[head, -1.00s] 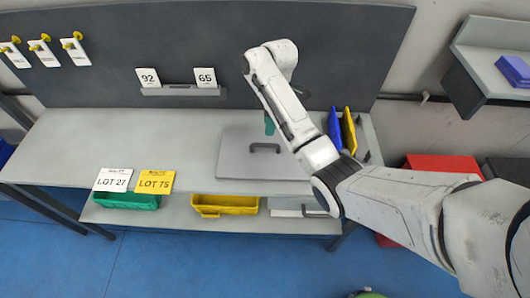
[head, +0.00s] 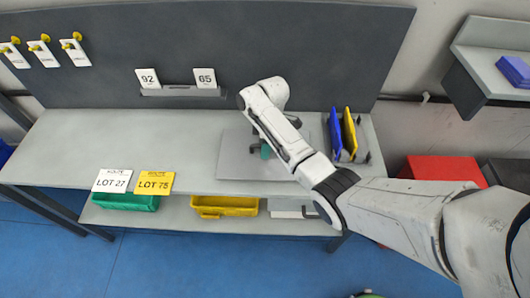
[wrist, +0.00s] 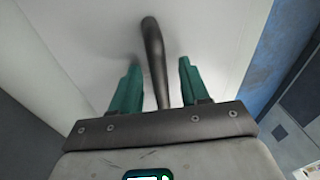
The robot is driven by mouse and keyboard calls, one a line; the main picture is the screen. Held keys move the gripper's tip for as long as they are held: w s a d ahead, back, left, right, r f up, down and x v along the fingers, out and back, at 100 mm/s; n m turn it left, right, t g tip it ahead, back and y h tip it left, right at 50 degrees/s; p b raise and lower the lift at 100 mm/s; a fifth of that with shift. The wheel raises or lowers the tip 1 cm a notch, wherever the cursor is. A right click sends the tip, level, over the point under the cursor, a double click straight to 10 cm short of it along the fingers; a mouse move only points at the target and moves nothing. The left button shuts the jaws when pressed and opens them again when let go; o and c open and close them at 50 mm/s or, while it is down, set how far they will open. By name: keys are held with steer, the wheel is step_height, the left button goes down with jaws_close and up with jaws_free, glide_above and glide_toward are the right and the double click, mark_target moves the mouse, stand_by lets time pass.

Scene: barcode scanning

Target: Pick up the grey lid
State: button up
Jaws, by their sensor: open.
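The grey lid (head: 233,160) is a flat square plate lying on the worktop, right of the centre in the head view. Its pale surface (wrist: 90,35) fills much of the wrist view. Its dark bar handle (wrist: 153,50) stands between the two green fingers of my gripper (wrist: 158,70), with a gap on each side. In the head view my gripper (head: 265,151) is low over the lid, and my arm and gripper hide the handle. The jaws are open. I cannot tell exactly how far the fingertips are above the plate.
Blue (head: 335,133) and yellow (head: 349,133) upright items stand close right of the lid. LOT 27 (head: 112,181) and LOT 75 (head: 154,183) cards lie at the front left. A back panel holds number cards (head: 150,78). Green (head: 127,202) and yellow (head: 222,206) bins sit below. The left worktop is clear.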

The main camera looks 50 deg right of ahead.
jaws_close()
stand_by(0.3)
steer(key=shift+r, duration=0.15)
